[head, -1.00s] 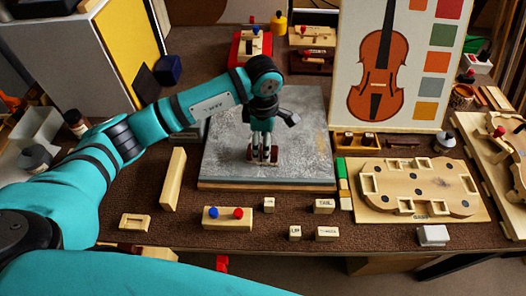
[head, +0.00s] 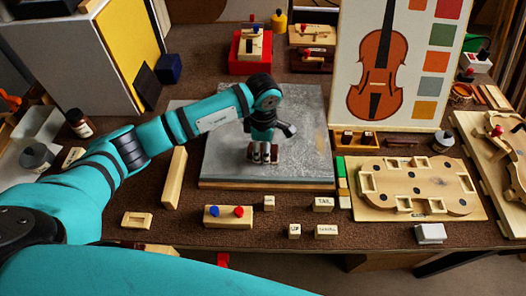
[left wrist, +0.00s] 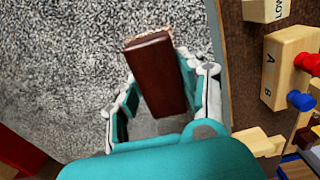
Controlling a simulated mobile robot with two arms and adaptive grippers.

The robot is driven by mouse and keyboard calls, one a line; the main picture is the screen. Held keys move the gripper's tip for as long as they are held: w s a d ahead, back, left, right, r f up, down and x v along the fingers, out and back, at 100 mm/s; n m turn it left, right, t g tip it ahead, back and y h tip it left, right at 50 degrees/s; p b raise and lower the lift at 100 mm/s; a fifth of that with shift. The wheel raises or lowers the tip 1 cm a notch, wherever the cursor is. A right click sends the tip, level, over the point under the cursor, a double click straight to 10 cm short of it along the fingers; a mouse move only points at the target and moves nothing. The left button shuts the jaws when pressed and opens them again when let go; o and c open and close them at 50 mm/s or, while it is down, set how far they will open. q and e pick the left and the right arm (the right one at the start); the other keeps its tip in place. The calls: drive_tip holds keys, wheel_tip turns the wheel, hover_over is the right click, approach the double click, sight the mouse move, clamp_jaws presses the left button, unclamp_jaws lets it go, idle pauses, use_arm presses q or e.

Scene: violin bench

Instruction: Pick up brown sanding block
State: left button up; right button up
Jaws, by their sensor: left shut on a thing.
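The brown sanding block (left wrist: 155,75) is a dark reddish-brown bar with a pale, rough far edge in the left wrist view. My left gripper (head: 262,156) is over the middle of the grey slab (head: 222,165) in the head view, pointing down. Its two fingers (left wrist: 160,92) stand on either side of the block and are shut on it. In the head view only small brown parts of the block show around the fingertips. I cannot tell whether the block touches the slab or is slightly above it. My right gripper is not in view.
A wooden block with blue and red knobs (head: 229,223) and several small labelled blocks lie in front of the slab. A violin-shaped fixture (head: 415,181) is on the right, and a violin picture board (head: 350,100) stands behind it. The slab around the gripper is clear.

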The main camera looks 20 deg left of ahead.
use_arm(q)
drive_tip(key=shift+r, duration=0.1)
drive_tip(key=shift+c, duration=0.4)
drive_tip(key=shift+r, duration=0.55)
wheel_tip(320, 180, up, 2)
drive_tip(key=shift+r+b, duration=0.1)
drive_tip(key=shift+b, duration=0.5)
drive_tip(key=s+d+b, duration=0.1)
drive_tip(key=s+d, duration=0.3)
drive_tip(key=s, duration=0.3)
drive_tip(key=s+d+r+b, duration=0.1)
drive_tip(key=s+d, duration=0.3)
drive_tip(key=s, duration=0.3)
drive_tip(key=shift+r+b, duration=0.25)
drive_tip(key=shift+b, duration=0.15)
